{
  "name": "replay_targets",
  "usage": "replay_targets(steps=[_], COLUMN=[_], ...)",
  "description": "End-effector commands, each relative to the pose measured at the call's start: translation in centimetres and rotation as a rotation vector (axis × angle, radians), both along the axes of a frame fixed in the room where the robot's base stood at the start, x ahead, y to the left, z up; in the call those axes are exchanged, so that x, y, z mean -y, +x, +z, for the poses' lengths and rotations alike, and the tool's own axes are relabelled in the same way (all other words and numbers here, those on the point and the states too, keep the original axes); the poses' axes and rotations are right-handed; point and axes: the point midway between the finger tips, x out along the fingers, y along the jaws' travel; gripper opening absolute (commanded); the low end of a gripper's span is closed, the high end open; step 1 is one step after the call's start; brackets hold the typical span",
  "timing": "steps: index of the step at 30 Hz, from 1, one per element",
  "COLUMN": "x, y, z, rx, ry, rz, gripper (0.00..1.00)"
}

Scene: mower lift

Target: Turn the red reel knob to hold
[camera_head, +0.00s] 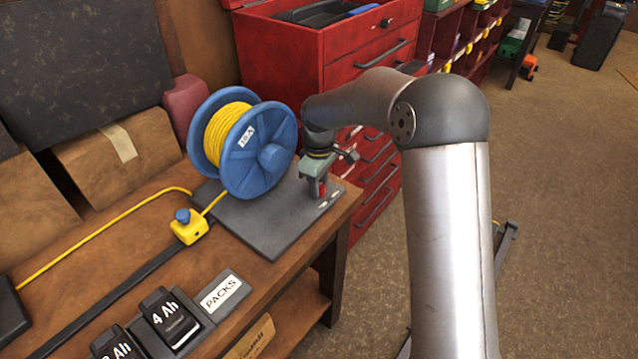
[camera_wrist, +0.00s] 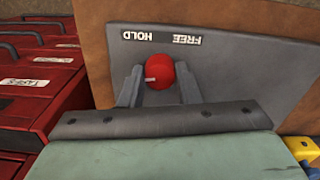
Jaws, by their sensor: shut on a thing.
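The red reel knob (camera_wrist: 166,68) sits between the two grey fingers of my gripper (camera_wrist: 160,77), which are shut on it. A white pointer mark on the knob points left in the wrist view. The HOLD label (camera_wrist: 138,36) and the FREE label (camera_wrist: 187,40) appear upside down above the knob, HOLD to the left and FREE to the right. In the head view my gripper (camera_head: 320,188) points down over the right end of the dark base plate (camera_head: 265,235), with a bit of the red knob showing. The blue reel (camera_head: 272,157) with yellow cord stands just left of it.
A red tool cabinet (camera_head: 340,50) stands behind the bench (camera_head: 130,235). A yellow cord block with a blue top (camera_head: 188,228) sits left of the plate. Battery packs (camera_head: 170,318) lie at the bench front. Open floor (camera_head: 560,200) lies to the right.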

Motion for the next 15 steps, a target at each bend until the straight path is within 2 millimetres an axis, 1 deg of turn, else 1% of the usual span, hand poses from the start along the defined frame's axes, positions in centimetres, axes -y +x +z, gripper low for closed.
replay_targets(steps=[4, 5, 6, 7, 15], x=[-0.06, -0.06, -0.05, -0.05, -0.01], y=[0.08, 0.08, 0.07, 0.07, 0.04], z=[0.15, 0.15, 0.14, 0.14, 0.10], rx=[0.003, 0.003, 0.003, 0.003, 0.001], ry=[0.002, 0.002, 0.002, 0.002, 0.000], rz=[-0.001, -0.001, -0.001, 0.000, 0.000], gripper=[0.07, 0.35, 0.46, 0.51, 0.51])
